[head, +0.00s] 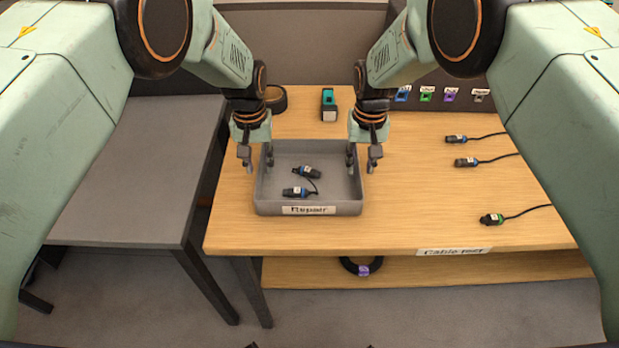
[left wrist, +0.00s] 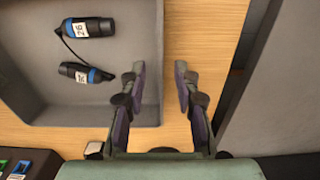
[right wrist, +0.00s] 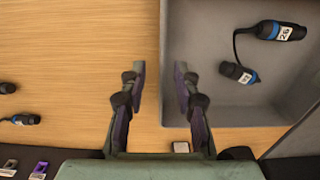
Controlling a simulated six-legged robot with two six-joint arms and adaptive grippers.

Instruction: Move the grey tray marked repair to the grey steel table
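The grey tray marked Repair (head: 309,208) sits on the wooden table with a short cable inside it that has a black and blue connector at each end (head: 297,192). My left gripper (head: 258,165) is open at the tray's left wall; in the left wrist view its fingers (left wrist: 160,85) are apart near that wall. My right gripper (head: 363,165) is open at the tray's right wall; in the right wrist view its fingers (right wrist: 160,85) are apart with the wall between or just below them. I cannot tell whether either gripper touches the tray. The grey steel table (head: 135,165) stands at the left, its top bare.
The wooden table (head: 410,215) has several cable ends at its right. A gap separates the two tables. A coiled cable (head: 361,266) lies on the lower shelf.

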